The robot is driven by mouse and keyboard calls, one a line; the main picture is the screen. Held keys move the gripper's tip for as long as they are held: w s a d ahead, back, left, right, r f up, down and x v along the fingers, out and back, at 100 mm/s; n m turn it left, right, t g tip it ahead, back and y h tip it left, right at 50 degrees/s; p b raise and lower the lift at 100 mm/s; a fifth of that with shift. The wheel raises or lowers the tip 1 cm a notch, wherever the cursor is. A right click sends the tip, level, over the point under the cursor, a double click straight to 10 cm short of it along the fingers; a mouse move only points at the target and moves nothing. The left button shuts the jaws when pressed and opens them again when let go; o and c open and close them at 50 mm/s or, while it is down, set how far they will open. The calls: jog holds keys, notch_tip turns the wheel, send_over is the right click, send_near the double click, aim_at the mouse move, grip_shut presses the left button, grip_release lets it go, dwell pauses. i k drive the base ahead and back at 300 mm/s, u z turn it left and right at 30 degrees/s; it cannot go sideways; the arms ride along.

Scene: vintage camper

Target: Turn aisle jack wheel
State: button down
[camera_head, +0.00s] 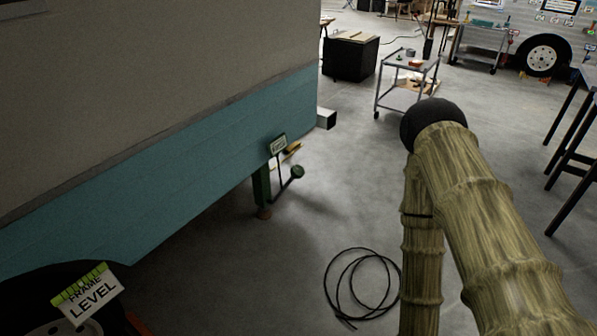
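A dark green jack (261,186) stands under the lower edge of the teal-and-cream camper body, near its corner. A small round green wheel or knob (297,172) sits at the end of a thin bent rod beside the jack. A small sign (277,145) and a yellowish part are just above it; the sign's text is too small to read. I cannot tell for sure whether this round part is the aisle jack wheel. My arm, with a bamboo-like surface and a black joint, fills the right side, apart from the jack. My gripper is not visible.
A coiled black cable (362,287) lies on the floor in front of the jack. A grey cart (408,80) and a black box (350,60) stand behind. Dark stools (572,125) are at right. A "FRAME LEVEL" tag (88,293) hangs near a camper tyre. Floor around the jack is mostly clear.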

aim_at(297, 170)
jog(key=u, duration=0.55)
jog(key=i, duration=2.35)
jog(key=z, duration=0.6)
